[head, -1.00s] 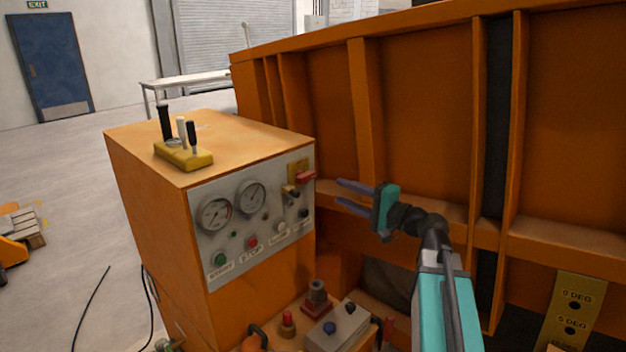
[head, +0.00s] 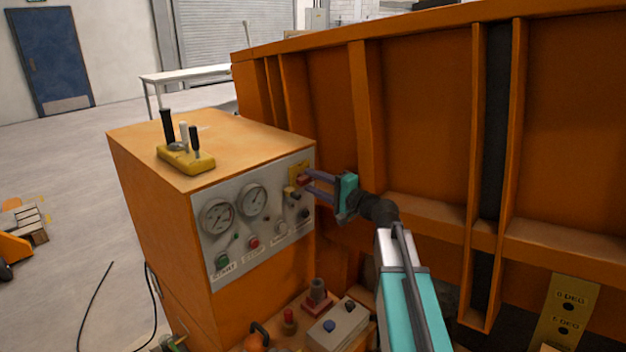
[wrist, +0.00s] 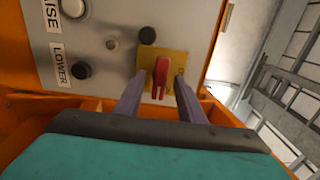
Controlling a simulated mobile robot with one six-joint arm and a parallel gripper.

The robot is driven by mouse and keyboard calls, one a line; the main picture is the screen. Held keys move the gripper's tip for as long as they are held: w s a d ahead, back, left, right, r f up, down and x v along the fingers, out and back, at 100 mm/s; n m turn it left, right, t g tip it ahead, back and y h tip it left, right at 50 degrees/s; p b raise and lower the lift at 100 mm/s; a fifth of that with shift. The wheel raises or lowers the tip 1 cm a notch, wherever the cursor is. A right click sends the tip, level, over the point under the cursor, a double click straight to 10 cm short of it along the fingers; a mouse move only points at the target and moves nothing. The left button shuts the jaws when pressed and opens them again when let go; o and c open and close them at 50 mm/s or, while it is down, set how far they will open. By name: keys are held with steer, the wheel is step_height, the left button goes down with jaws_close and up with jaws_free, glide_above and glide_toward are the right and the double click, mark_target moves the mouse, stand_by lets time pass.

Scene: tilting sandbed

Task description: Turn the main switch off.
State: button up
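The main switch is a red handle (head: 303,180) on a yellow plate (head: 296,169) at the upper right of the grey control panel. In the wrist view the red handle (wrist: 161,76) points along the fingers, on its yellow plate (wrist: 146,65). My gripper (head: 309,182) is open, with its two purple fingers reaching left to the switch. In the wrist view my gripper (wrist: 161,84) has one finger on each side of the handle, with a narrow gap on both sides. I cannot tell how deep the handle sits between the fingertips.
The panel (head: 225,243) also carries two gauges (head: 252,200), start and stop buttons and black knobs. A yellow lever block (head: 186,159) stands on the orange cabinet. The ribbed orange bed wall (head: 425,120) is close behind my arm. A grey button box (head: 338,325) is below.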

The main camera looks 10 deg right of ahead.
steer(key=shift+w+a, duration=0.25)
steer(key=shift+w, duration=0.05)
jaws_close()
